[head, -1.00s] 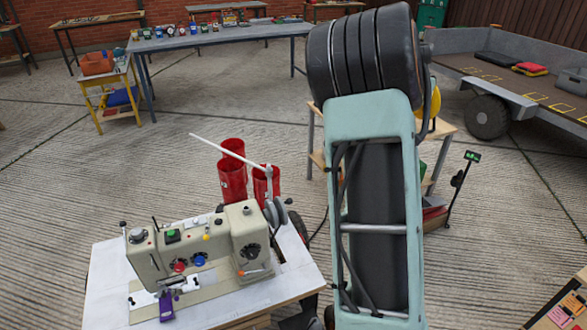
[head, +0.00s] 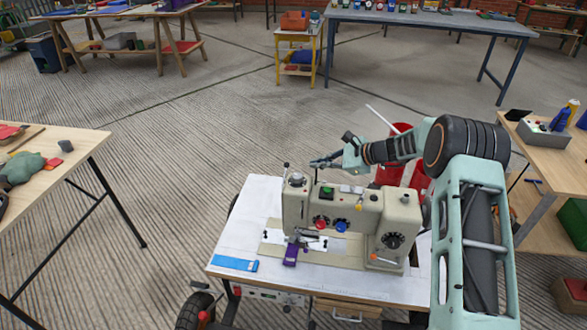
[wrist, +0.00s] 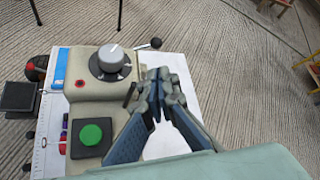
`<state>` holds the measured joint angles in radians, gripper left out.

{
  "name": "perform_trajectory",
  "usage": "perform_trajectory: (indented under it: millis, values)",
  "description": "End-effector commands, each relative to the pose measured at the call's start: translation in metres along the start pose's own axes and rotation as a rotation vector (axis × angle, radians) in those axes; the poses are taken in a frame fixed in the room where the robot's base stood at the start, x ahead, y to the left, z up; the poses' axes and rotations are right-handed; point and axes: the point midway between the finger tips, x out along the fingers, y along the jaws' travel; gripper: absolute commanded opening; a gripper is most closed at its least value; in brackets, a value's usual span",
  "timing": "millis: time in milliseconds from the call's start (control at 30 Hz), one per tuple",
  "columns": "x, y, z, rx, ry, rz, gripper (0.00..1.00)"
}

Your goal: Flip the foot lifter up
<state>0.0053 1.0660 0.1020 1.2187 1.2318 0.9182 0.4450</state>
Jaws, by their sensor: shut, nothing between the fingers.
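The beige sewing machine (head: 350,215) stands on a white-topped table (head: 240,230). My gripper (head: 318,163) is above and behind the machine's left head end, reached over from the right. In the wrist view its fingers (wrist: 158,75) are shut and empty, with the tips beside the machine's edge near the grey dial (wrist: 110,57). A small dark peg (wrist: 130,95) stands just left of the fingers; I cannot tell if they touch. A thin lever with a dark ball end (wrist: 155,43) sticks out beyond the dial. I cannot tell which part is the foot lifter.
A green button (wrist: 91,135) is on the machine's top. A purple piece (head: 291,254) lies at its front and a blue strip (head: 235,264) on the table. Red cylinders (head: 392,172) stand behind. A wooden table (head: 60,165) is at left, with open floor between.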

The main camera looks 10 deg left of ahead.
Motion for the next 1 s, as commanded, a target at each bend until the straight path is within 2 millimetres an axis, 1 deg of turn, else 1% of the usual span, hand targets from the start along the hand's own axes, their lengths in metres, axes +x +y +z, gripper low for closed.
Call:
perform_trajectory:
  millis: [267, 367, 467, 800, 900, 1000]
  values:
    - [0.0, 0.0, 0.0, -0.001, 0.001, 0.0, 0.0]
    - [0.005, 0.0, 0.0, -0.001, 0.001, 0.001, 0.0]
    - [0.017, 0.001, 0.0, -0.003, 0.001, 0.001, 0.0]
    - [0.078, 0.002, -0.001, -0.004, 0.002, 0.002, 0.0]
    - [0.089, 0.001, -0.001, -0.005, 0.004, 0.001, 0.0]
    - [0.096, 0.0, -0.001, -0.003, 0.004, 0.0, 0.0]
